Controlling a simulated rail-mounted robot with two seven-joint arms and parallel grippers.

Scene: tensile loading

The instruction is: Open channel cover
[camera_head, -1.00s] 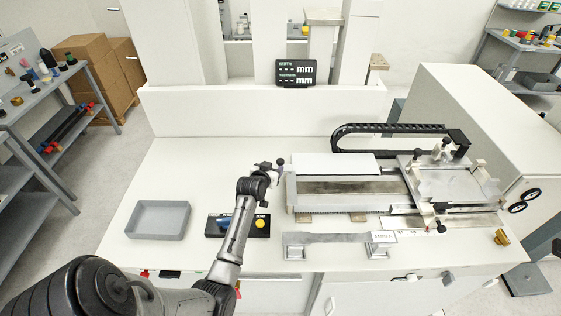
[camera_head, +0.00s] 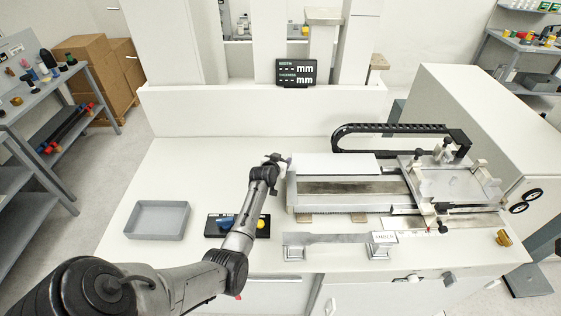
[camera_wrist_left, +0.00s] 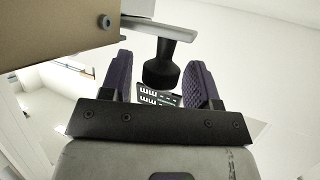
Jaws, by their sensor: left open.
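The channel cover seems to be the white flat panel (camera_head: 334,164) at the back left of the metal test fixture (camera_head: 350,190) in the head view; it lies flat. My left gripper (camera_head: 277,159) is at the panel's left end, small and partly hidden by its own wrist. In the left wrist view my left gripper (camera_wrist_left: 160,85) is open, with a purple padded finger on each side of a black knob (camera_wrist_left: 161,72). The knob is on a grey metal bar (camera_wrist_left: 165,27). I see gaps beside the knob, but cannot tell its depth between the pads. My right gripper is not in view.
A grey tray (camera_head: 158,220) stands on the left of the white bench. A black block with a yellow knob (camera_head: 262,221) is partly behind my arm. A metal strip (camera_head: 325,238) on two supports lies in front of the fixture. A black cable chain (camera_head: 385,128) runs behind it.

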